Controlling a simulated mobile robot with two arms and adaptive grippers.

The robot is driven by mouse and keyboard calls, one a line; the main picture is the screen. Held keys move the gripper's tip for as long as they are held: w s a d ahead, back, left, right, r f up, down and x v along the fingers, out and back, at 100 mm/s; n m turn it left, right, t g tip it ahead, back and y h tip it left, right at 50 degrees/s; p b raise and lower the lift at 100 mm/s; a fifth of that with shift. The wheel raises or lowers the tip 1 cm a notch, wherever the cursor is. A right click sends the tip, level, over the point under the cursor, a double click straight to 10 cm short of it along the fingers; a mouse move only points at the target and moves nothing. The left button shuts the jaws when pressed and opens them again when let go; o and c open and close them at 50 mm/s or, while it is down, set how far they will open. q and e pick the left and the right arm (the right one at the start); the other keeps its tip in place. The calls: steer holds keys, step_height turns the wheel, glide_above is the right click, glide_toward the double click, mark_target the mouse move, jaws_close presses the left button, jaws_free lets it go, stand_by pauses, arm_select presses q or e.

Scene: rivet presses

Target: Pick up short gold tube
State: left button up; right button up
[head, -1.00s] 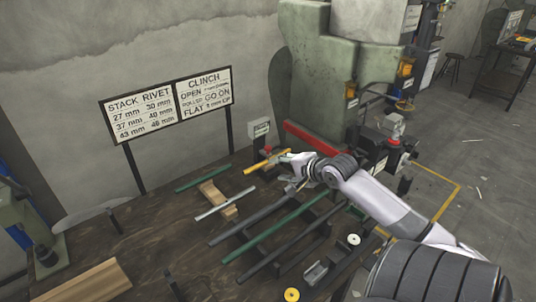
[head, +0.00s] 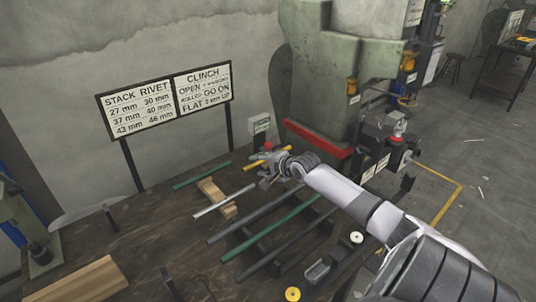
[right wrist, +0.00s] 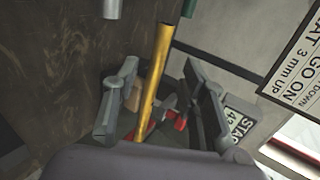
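The short gold tube (head: 254,166) lies at the back of the dark workbench in the head view, partly hidden by my right gripper (head: 266,176). In the right wrist view the gold tube (right wrist: 155,75) runs lengthwise between the two spread fingers of my right gripper (right wrist: 160,90). Gaps show on both sides of the tube, so the gripper is open and not holding it. The tube's near end is hidden behind the gripper body. My left gripper is not in view.
A silver tube (head: 224,201) crosses a wooden block (head: 212,191), with a green tube (head: 202,175) behind. Long dark and green bars (head: 290,218) lie in front, under my arm. A green press (head: 325,80) with a red bar (head: 318,139) stands right. A sign (head: 165,100) stands behind.

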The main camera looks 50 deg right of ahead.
mark_target(255, 165)
steer(key=shift+x, duration=2.7)
steer(key=shift+s+f, duration=0.1)
steer(key=shift+f, duration=0.05)
steer(key=shift+c, duration=0.5)
jaws_close()
